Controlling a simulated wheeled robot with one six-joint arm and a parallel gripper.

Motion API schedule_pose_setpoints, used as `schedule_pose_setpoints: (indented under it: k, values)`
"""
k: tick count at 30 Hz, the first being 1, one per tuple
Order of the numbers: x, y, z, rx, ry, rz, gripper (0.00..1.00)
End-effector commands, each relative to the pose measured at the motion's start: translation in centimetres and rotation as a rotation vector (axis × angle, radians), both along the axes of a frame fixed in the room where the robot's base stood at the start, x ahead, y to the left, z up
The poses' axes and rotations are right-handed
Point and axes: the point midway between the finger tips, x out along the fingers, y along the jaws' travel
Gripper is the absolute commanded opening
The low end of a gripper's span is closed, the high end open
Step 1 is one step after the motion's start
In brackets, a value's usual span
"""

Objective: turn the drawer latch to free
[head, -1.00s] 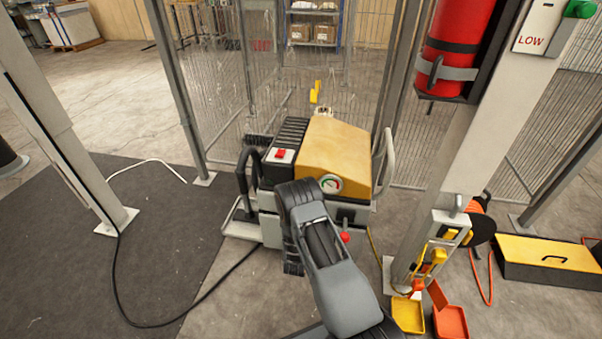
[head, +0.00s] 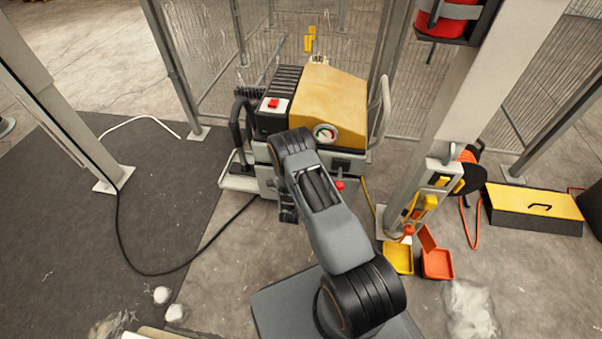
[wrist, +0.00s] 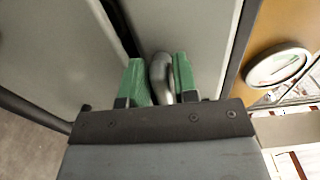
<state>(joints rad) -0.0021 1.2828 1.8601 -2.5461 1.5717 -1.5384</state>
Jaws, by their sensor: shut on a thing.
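In the wrist view, a bent, rounded grey metal lever (wrist: 160,76), which looks like the drawer latch, stands in front of pale grey panels (wrist: 195,35). My gripper (wrist: 158,82) has two green fingers, one on each side of the lever, and is shut on it. A dark gap runs between the panels to the left of the lever. In the head view, my arm reaches the front of the yellow and black machine (head: 335,92). My arm hides the latch and most of my gripper there.
A round gauge (head: 325,133) and a red knob (head: 340,185) are on the machine's front. A white post (head: 432,150) and yellow and orange trays (head: 437,264) stand to the right. A black cable crosses the floor at left. White fluff (head: 470,312) lies on the floor.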

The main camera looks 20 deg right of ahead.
Motion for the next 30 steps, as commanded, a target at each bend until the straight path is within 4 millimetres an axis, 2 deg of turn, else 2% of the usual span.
schedule_pose_setpoints:
  k: [1,20,21,25,30]
  values:
    - [0.14,0.41,-0.04,-0.01,0.008,0.014,0.04]
    - [0.15,0.19,-0.07,-0.04,0.027,0.011,0.04]
    - [0.14,0.17,-0.07,-0.04,0.027,0.01,0.32]
    - [0.08,-0.04,-0.06,-0.039,0.026,0.005,0.43]
    - [0.02,-0.24,-0.06,-0.039,0.026,0.0,0.43]
